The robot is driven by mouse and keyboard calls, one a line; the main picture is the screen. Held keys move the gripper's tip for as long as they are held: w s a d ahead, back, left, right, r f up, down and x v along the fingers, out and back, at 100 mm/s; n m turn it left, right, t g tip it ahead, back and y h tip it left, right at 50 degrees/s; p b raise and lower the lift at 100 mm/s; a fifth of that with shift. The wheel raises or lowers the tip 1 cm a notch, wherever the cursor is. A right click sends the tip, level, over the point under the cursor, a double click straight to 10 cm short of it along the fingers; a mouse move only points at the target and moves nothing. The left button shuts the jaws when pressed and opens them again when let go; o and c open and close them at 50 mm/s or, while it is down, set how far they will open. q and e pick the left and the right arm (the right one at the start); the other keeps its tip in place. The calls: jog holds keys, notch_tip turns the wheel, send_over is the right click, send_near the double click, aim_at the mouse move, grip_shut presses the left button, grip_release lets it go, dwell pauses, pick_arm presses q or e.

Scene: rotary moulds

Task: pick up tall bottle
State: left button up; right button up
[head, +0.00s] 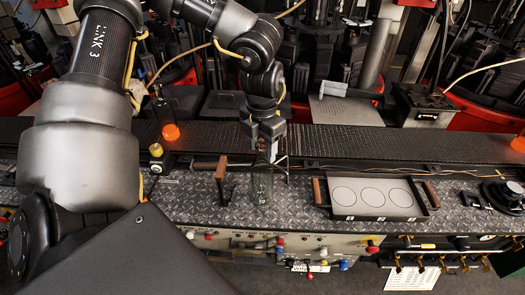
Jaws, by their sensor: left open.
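A tall clear glass bottle (262,186) stands upright on the diamond-plate bench just below the middle of the head view. My left gripper (270,157) points down over it, open, with its fingers around or right beside the bottle's top. I cannot tell whether the fingers touch the glass. The bottle's upper end is partly hidden by the gripper. My right gripper is out of view.
A dark tray (408,213) with wooden handles and three marked circles lies right of the bottle. A wooden-handled tool (220,177) stands close left.

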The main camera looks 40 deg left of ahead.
pick_arm(q)
jog(key=shift+f, duration=0.2)
jog(key=shift+s+d, duration=0.1)
jog(key=shift+s, duration=0.05)
jog(key=shift+c, duration=0.6)
grip_shut()
jog(key=shift+r, duration=0.15)
